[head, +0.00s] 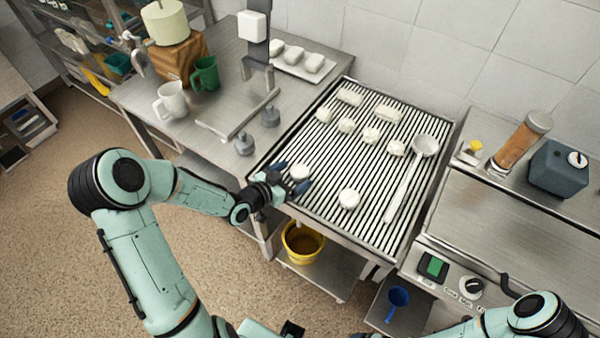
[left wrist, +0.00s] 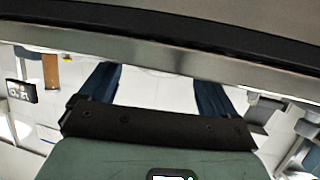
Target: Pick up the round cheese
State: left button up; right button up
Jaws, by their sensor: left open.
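In the left wrist view, the open fingers (left wrist: 155,92) point up below a metal edge, and no cheese is visible. My right gripper is out of view.
Several other white cheeses (head: 370,135) lie farther back on the rack, with a long-handled ladle (head: 405,185) at its right. A metal table (head: 215,115) on the left holds mugs and a scale. A yellow bucket (head: 302,243) stands on the shelf below.

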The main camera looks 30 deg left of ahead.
pick_arm(q)
jog(key=shift+x, duration=1.05)
jog(key=shift+c, duration=0.4)
jog(key=shift+r, duration=0.1)
jog(key=c, duration=1.1)
